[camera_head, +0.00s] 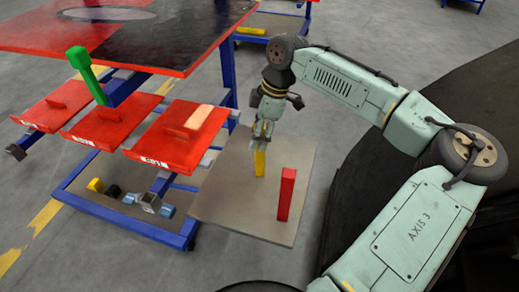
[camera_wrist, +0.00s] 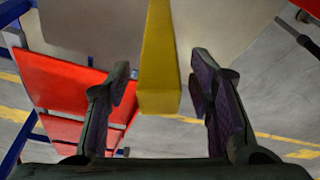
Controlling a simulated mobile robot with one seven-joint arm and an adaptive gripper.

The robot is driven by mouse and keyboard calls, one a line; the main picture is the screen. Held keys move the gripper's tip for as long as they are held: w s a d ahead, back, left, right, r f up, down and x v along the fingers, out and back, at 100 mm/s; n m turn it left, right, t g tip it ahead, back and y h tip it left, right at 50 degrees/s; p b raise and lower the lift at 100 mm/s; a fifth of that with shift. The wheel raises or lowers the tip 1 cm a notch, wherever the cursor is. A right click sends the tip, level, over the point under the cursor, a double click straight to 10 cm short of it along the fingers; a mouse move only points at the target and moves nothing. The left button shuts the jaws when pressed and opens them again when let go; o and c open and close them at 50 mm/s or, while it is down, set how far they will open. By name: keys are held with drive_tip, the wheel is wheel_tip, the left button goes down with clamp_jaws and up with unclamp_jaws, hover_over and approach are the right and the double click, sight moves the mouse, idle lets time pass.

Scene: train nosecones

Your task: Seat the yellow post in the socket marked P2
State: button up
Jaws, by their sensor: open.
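The yellow post (camera_head: 259,164) stands upright on a grey-brown board, with its upper end at my gripper (camera_head: 263,140). In the wrist view the yellow post (camera_wrist: 158,60) runs down from the top edge, and its near end lies between my open fingers (camera_wrist: 163,90). A gap shows on each side, so neither finger appears to touch it. Three red trays (camera_head: 172,148) with white labels sit in a row to the left; the labels are too small to read surely. No socket marked P2 can be made out.
A red post (camera_head: 286,193) stands on the board (camera_head: 225,205), right of the yellow one. A green post (camera_head: 88,77) rises by the middle tray. A tan block (camera_head: 198,117) lies on the right tray. Small parts lie on the lower shelf.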

drive_tip(key=shift+x, duration=0.95)
drive_tip(key=shift+c, duration=0.2)
clamp_jaws()
